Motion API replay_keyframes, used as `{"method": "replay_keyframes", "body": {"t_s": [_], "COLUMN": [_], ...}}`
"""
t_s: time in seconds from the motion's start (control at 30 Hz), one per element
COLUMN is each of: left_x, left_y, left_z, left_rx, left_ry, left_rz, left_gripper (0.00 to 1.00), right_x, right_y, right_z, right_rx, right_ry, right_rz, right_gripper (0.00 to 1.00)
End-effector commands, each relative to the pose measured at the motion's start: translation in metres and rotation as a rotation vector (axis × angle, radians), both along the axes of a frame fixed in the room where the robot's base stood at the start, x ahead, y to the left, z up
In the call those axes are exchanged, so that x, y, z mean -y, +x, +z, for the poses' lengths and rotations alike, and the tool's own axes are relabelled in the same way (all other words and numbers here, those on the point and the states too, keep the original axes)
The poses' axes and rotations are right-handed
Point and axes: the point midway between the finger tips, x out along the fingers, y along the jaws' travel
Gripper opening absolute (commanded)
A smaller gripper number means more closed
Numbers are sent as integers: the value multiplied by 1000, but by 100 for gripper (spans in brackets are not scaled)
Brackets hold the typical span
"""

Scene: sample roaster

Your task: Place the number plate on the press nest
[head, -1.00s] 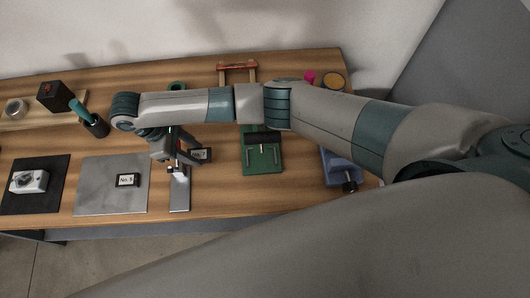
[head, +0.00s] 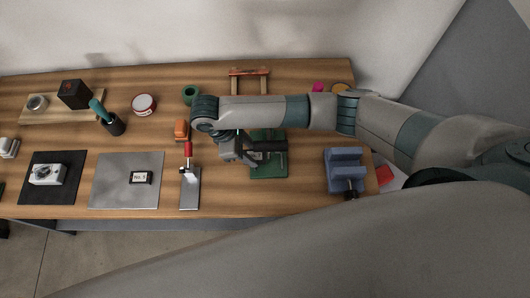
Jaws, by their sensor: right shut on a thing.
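My right gripper (head: 256,153) is over the rear part of a green fixture (head: 268,173), which looks like the press nest. It is shut on a small dark-framed number plate, now mostly hidden by the fingers and the arm. I cannot tell whether the plate touches the fixture. Another dark plate with a white "No." label (head: 141,178) lies flat on a grey metal sheet (head: 110,195) to the left. My left gripper is not in view.
A clamp with a red handle (head: 188,150) stands on a narrow grey plate left of the green fixture. A blue vise (head: 344,168) is to its right. A camera (head: 47,173) lies on a black mat.

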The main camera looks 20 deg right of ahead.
Motion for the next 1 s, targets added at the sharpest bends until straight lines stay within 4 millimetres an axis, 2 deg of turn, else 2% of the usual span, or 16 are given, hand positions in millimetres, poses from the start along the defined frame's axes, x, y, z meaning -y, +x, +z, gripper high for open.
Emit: {"method": "replay_keyframes", "body": {"t_s": [0.03,0.2,0.6,0.77,1.0], "left_x": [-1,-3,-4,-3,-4], "left_y": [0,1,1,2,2], "left_z": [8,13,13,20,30], "left_rx": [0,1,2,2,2], "left_ry": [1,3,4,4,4], "left_rz": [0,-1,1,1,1], "left_gripper": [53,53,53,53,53], "right_x": [10,27,30,43,41], "right_y": [-2,-8,-8,-12,-11], "right_z": [4,2,0,2,-28], "right_rx": [0,1,1,0,1], "right_ry": [-2,-1,0,-1,-1], "right_rz": [-1,0,0,0,0], "right_gripper": [7,7,7,7,7]}}
